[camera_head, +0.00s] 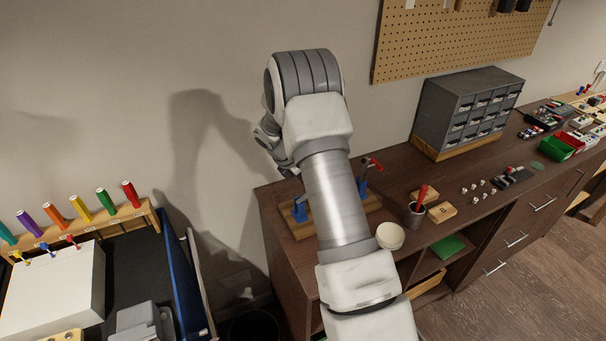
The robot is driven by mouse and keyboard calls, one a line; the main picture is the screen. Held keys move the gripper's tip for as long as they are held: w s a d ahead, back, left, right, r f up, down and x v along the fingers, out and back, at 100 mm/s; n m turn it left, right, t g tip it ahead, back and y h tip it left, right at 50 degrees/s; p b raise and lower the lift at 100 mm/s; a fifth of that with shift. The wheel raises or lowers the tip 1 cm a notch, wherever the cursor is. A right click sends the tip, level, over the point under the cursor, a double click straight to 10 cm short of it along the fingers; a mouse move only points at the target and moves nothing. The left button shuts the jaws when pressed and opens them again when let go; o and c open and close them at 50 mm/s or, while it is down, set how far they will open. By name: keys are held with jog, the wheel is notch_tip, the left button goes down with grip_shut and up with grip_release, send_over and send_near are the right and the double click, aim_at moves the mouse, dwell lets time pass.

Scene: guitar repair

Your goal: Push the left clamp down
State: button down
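The left clamp (299,211) is a blue piece at the left end of a wooden base (302,231) on the dark brown bench. My arm covers the area just right of it, and its handle cannot be made out. The right clamp (362,187) is also blue, at the base's right end, with a red handle (375,164) raised to the upper right. My arm rises across the middle of the view, bends at the top and comes down behind itself toward the left clamp. My gripper is hidden behind the arm, so contact with the clamp cannot be seen.
A white bowl (390,236), a dark cup (415,214) with a red-handled tool and wooden blocks (442,212) stand right of the base. A grey drawer cabinet (468,108) stands farther right. The wall is close behind. A cart with coloured screwdrivers (83,209) is at left.

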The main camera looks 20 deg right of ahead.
jog(key=y+p, duration=0.1)
jog(key=d+y+p, duration=0.1)
jog(key=shift+w+d+f+y, duration=0.1)
jog(key=shift+d+f+y, duration=0.15)
jog(key=shift+y, duration=0.15)
jog(key=shift+d+f+y+p, duration=0.25)
jog(key=shift+f+y, duration=0.2)
jog(key=shift+y, duration=0.4)
jog(key=shift+d+f+y+p, duration=0.1)
jog(key=shift+d+f+y, duration=0.25)
jog(key=shift+y, duration=0.5)
jog(key=shift+f, duration=0.1)
grip_release()
jog(key=shift+a, duration=0.1)
notch_tip(320, 180, up, 17)
jog(key=d+b, duration=0.1)
jog(key=b, duration=0.1)
jog(key=shift+d+r, duration=0.2)
jog(key=shift+d, duration=0.05)
jog(key=shift+w, duration=0.1)
